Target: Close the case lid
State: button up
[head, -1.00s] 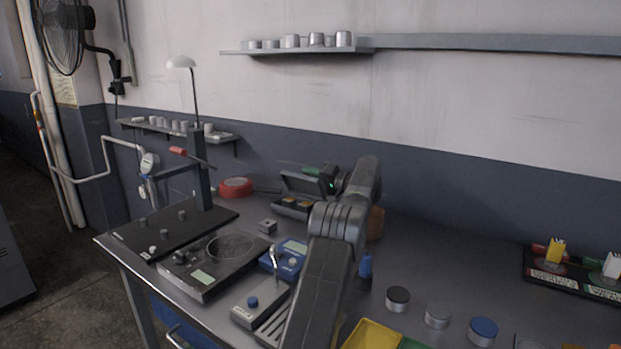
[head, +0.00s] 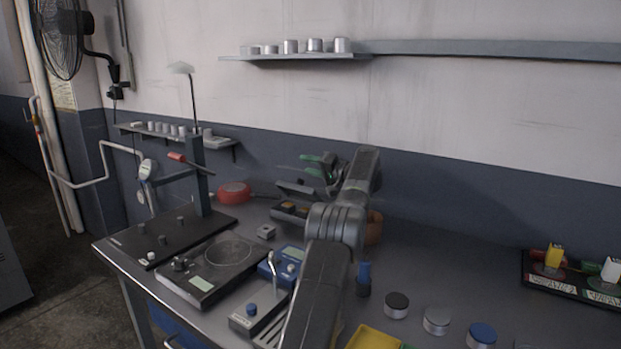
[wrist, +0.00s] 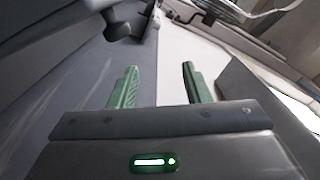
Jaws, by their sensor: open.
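The small dark case (head: 279,212) stands at the back of the workbench, near the wall, with yellowish items in its base. Its lid (head: 297,189) is raised at the back, so the case is open. My arm hides part of the case's right side. My gripper (head: 312,165) is just above and behind the lid, its two green fingers apart and nothing visible between them. Whether a finger touches the lid I cannot tell. The wrist view also shows my gripper (wrist: 160,80) with its green fingers spread; the case cannot be made out clearly there.
A red round object (head: 234,192) lies left of the case, and a small grey block (head: 266,232) in front of it. A hot plate (head: 215,268), a blue device (head: 288,262) and several lidded jars (head: 436,320) occupy the front. The bench right of my arm is partly clear.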

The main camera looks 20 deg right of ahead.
aim_at(302, 190)
notch_tip(302, 190, up, 5)
jog(key=shift+f+p, duration=0.1)
jog(key=shift+p, duration=0.2)
notch_tip(302, 190, down, 10)
jog(key=shift+r+b, duration=0.15)
jog(key=shift+b, duration=0.45)
jog(key=shift+w+d, duration=0.1)
jog(key=shift+w, duration=0.05)
